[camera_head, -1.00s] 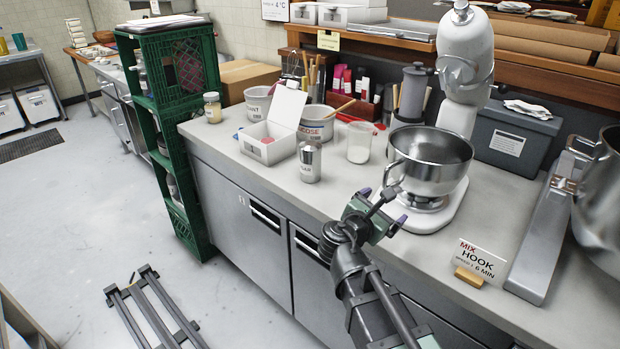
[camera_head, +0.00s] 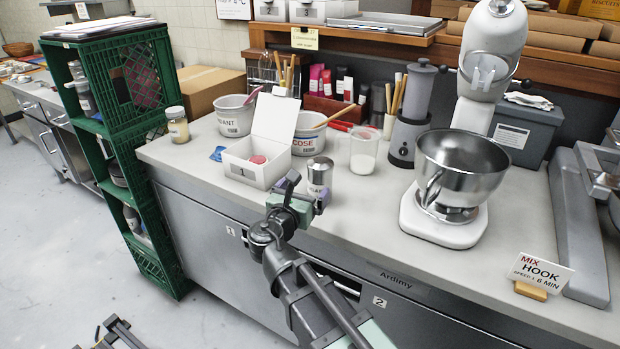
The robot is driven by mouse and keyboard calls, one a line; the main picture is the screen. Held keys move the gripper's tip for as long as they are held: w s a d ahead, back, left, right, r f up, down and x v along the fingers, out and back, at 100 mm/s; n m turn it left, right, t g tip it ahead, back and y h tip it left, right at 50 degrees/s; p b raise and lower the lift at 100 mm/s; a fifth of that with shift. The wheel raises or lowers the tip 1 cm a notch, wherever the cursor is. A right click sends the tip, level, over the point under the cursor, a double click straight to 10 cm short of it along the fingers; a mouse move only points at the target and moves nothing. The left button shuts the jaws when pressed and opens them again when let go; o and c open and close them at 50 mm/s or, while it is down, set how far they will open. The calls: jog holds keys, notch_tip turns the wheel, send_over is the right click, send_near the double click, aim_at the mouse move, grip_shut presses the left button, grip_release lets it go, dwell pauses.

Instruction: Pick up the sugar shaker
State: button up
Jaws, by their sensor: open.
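The sugar shaker (camera_head: 320,177) is a small silver metal cylinder with a domed top. It stands upright on the pale worktop (camera_head: 410,262) near its front edge, to the right of an open white box. My gripper (camera_head: 306,192) is open, with purple-tipped fingers, and appears just in front of and to the left of the shaker. It overlaps the lower left part of the shaker in the picture. I cannot tell whether a finger touches it. No object shows between the fingers.
The open white box (camera_head: 245,168) stands close left of the shaker. A clear beaker (camera_head: 364,152) stands behind to the right, and a mixer with a steel bowl (camera_head: 462,165) further right. Tubs stand behind. A green crate stack (camera_head: 130,150) rises at left.

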aim_at(320, 169)
jog(key=x, duration=1)
jog(key=shift+w+d, duration=0.1)
jog(key=shift+d, duration=0.05)
jog(key=c, duration=1.1)
notch_tip(320, 169, up, 20)
jog(key=p, duration=2)
